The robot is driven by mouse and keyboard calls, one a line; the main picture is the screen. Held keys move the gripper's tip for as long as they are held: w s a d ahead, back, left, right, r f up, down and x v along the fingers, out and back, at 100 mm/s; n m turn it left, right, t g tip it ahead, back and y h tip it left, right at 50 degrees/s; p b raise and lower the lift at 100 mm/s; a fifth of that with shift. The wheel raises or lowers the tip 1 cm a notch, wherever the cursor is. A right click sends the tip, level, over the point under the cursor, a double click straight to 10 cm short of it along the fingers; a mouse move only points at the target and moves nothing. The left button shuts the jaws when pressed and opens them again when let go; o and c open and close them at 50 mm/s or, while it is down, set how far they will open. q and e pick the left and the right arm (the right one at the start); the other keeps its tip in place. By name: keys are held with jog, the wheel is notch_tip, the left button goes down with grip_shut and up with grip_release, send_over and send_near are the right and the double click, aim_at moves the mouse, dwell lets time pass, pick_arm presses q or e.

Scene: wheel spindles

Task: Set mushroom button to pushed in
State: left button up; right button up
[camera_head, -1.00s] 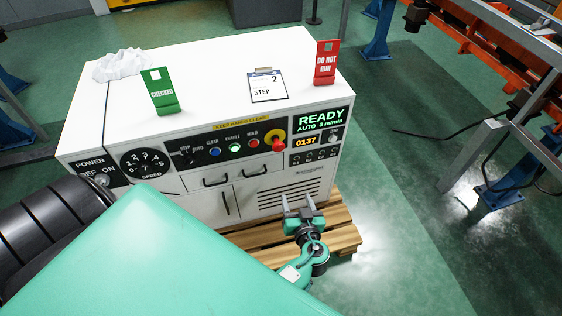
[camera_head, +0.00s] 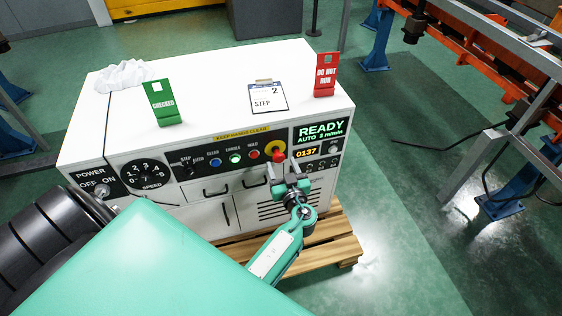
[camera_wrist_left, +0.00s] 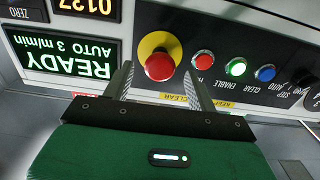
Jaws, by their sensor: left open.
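The red mushroom button (camera_head: 277,155) sits on a yellow round plate at the right part of the black control panel (camera_head: 205,161). It stands out from the panel. In the left wrist view the mushroom button (camera_wrist_left: 159,67) appears between and beyond the two fingers. My left gripper (camera_head: 288,167) is open and empty, just in front of and slightly below the button in the head view. I cannot tell whether a finger touches it. My right gripper is not in view.
Small red (camera_head: 253,154), green and blue buttons sit left of the mushroom button. A lit READY display (camera_head: 321,131) is to its right. A green CHECKED sign (camera_head: 162,104), a clipboard (camera_head: 269,98) and a red DO NOT RUN sign (camera_head: 325,75) stand on the white cabinet top.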

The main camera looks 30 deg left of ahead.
pick_arm(q)
jog(key=shift+x, duration=0.8)
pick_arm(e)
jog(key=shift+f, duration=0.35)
pick_arm(q)
jog(key=c, duration=1.2)
grip_shut()
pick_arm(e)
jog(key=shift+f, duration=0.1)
